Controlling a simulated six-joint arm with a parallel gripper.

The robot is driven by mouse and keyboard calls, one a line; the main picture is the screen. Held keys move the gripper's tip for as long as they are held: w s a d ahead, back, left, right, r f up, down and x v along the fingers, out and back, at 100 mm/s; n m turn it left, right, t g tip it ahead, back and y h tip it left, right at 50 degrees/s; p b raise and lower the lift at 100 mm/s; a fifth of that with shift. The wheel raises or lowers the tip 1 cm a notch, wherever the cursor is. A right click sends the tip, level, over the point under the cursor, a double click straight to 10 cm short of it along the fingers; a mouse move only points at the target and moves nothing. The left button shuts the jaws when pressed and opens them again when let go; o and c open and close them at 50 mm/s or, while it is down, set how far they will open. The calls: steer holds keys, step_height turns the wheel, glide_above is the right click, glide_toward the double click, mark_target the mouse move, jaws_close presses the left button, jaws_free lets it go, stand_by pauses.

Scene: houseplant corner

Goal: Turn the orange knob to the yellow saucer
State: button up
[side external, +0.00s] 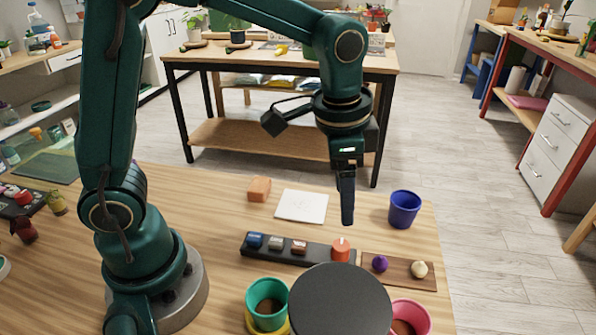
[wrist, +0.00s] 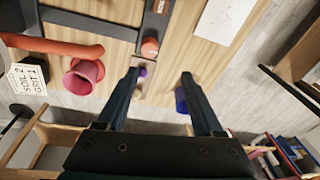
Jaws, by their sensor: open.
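The orange knob (side external: 341,252) stands at the right end of a black panel (side external: 285,250) and has a small pale mark on top. It also shows in the wrist view (wrist: 150,47), beyond the fingertips. The yellow saucer (side external: 281,329) shows only as a thin rim under a teal pot (side external: 267,300), left of the foreground disc. My gripper (side external: 347,220) points down above and apart from the knob. In the wrist view its two fingers (wrist: 159,75) are spread with nothing held between them.
A dark round disc (side external: 340,305) blocks the side view's front. A wooden board (side external: 400,277) bears purple and cream knobs. A blue pot (side external: 404,210), pink pot (side external: 411,318), white sheet (side external: 302,206) and orange-brown block (side external: 259,189) stand or lie around the panel.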

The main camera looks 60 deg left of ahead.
steer(key=g, duration=0.1)
glide_above(343, 245)
steer(key=shift+m, duration=0.3)
step_height(343, 245, down, 5)
steer(key=shift+s+d+r, duration=0.1)
steer(key=shift+s, duration=0.05)
steer(key=shift+f, duration=2.3)
jaws_close()
